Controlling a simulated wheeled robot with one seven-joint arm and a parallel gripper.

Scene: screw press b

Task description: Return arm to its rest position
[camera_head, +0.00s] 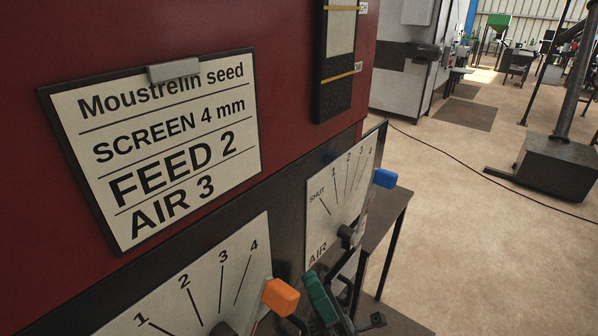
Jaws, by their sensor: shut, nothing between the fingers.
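The card (165,130) on the red machine reads Moustrelin seed, screen 4 mm, feed 2, air 3. Below it is a white dial (190,285) marked 1 to 4, with an orange lever knob (281,297) at its right. The air dial (338,195), marked shut and 1 to 4, has a blue lever knob (385,179) off its right edge. The exact lever settings are hard to judge from this angle. My gripper (322,298), green and black, is at the bottom edge, shut and empty. It appears just right of the orange knob and below the air dial. Its lower part is cut off.
A dark table (392,235) stands behind the air dial. A black gauge strip (338,60) is on the red panel. A cable (470,168) crosses the open floor (480,250) at right. A grey block with a post (556,163) stands farther right.

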